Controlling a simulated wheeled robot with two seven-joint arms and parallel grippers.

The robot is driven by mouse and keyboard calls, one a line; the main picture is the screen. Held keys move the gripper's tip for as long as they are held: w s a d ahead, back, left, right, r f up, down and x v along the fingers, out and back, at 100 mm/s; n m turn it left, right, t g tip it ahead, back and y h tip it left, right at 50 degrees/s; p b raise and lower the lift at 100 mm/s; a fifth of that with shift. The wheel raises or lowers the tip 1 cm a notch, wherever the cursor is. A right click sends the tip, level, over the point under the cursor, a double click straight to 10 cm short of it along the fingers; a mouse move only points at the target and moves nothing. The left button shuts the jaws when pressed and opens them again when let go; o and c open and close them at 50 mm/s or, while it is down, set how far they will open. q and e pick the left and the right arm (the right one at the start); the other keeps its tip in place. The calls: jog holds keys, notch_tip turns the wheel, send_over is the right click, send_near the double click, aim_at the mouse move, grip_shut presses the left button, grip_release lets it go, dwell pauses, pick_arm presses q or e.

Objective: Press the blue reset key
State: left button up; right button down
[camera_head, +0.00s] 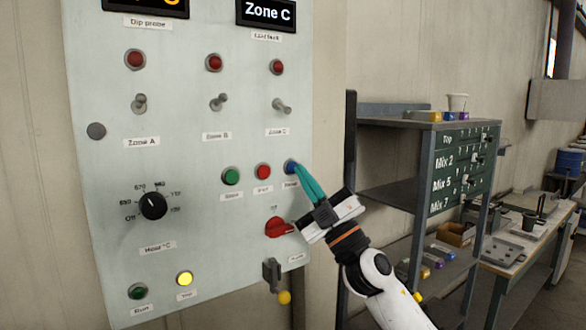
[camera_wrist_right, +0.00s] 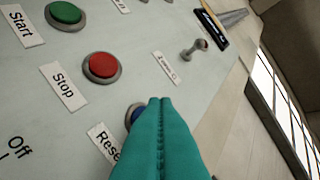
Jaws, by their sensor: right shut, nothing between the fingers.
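The blue reset key (camera_head: 290,166) is a round button on the pale control panel (camera_head: 190,265), right of the red stop button (camera_head: 263,171). In the right wrist view only a sliver of the blue key (camera_wrist_right: 134,115) shows, above its partly covered "Reset" label (camera_wrist_right: 104,145). My right gripper (camera_head: 297,169) is shut and empty, its teal fingers together. Its tips are at the blue key and cover part of it in both views. I cannot tell whether they touch it or whether the key is pressed in. My left gripper is not in view.
A green start button (camera_head: 231,176) sits left of the stop button. Toggle switches, including the Zone C one (camera_head: 282,106), are above. A metal shelf (camera_head: 395,195) stands to the right of the panel.

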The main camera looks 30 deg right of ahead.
jog(key=shift+w, duration=0.2)
jog(key=shift+w, duration=0.25)
jog(key=shift+w, duration=0.3)
dwell(0.9)
jog(key=shift+s, duration=0.75)
jog(key=shift+s, duration=0.1)
jog(key=s, duration=0.4)
jog(key=shift+s+d, duration=0.2)
jog(key=shift+s, duration=0.2)
dwell(0.7)
